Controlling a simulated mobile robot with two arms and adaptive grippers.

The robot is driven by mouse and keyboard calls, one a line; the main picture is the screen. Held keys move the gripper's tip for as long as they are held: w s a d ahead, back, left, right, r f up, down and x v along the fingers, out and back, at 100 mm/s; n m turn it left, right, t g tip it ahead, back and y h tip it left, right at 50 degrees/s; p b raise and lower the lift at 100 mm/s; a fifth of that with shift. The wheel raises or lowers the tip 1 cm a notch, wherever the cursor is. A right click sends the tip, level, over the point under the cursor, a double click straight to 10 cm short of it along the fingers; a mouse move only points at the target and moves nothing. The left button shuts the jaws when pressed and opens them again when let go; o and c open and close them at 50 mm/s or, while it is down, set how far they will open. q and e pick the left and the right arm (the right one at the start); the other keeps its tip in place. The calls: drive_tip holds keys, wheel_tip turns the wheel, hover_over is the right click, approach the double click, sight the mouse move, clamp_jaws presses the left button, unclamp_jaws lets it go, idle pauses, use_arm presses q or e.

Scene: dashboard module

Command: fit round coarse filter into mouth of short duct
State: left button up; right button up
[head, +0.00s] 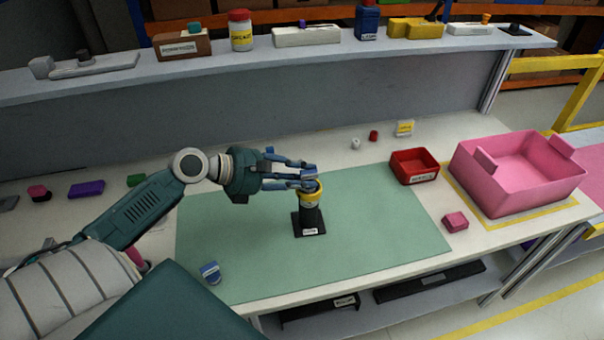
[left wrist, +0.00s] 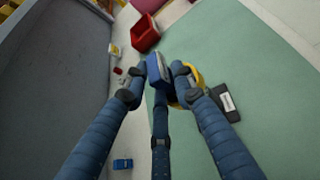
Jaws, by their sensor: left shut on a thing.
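The short duct (head: 309,215) stands upright on the green mat, black with a yellow collar at its top and a white label at its foot. Its yellow collar (left wrist: 199,77) shows partly behind a finger in the left wrist view. My left gripper (head: 308,178) is at the duct's top, its fingers shut on a small blue piece with a pale edge (left wrist: 157,68), apparently the round coarse filter. The fingers hide much of this piece and of the duct's mouth. I cannot tell whether they touch. My right gripper is not in view.
A blue-and-white block (head: 210,272) lies at the mat's front left. A red bin (head: 414,167), a pink block (head: 455,222) and a large pink crate (head: 490,197) stand to the right. A shelf (head: 130,82) with several items runs along the back. The mat's right part is clear.

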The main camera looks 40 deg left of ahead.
use_arm(q)
drive_tip(key=shift+s+d+f, duration=0.1)
drive_tip(key=shift+s+f, duration=0.25)
drive_tip(key=shift+f, duration=0.45)
drive_tip(key=o, duration=0.5)
drive_tip(key=shift+o, duration=0.4)
drive_tip(key=shift+w+f+g, duration=0.15)
drive_tip(key=shift+f+g, duration=0.05)
drive_tip(key=shift+g, duration=0.1)
drive_tip(key=shift+r, duration=0.1)
drive_tip(key=shift+w+r, duration=0.1)
drive_tip(key=shift+r, duration=0.05)
drive_tip(key=shift+r+b, duration=0.25)
drive_tip(key=shift+b, duration=0.2)
drive_tip(key=v, duration=1.2)
drive_tip(key=shift+r+b, duration=0.3)
drive_tip(key=shift+r, duration=0.1)
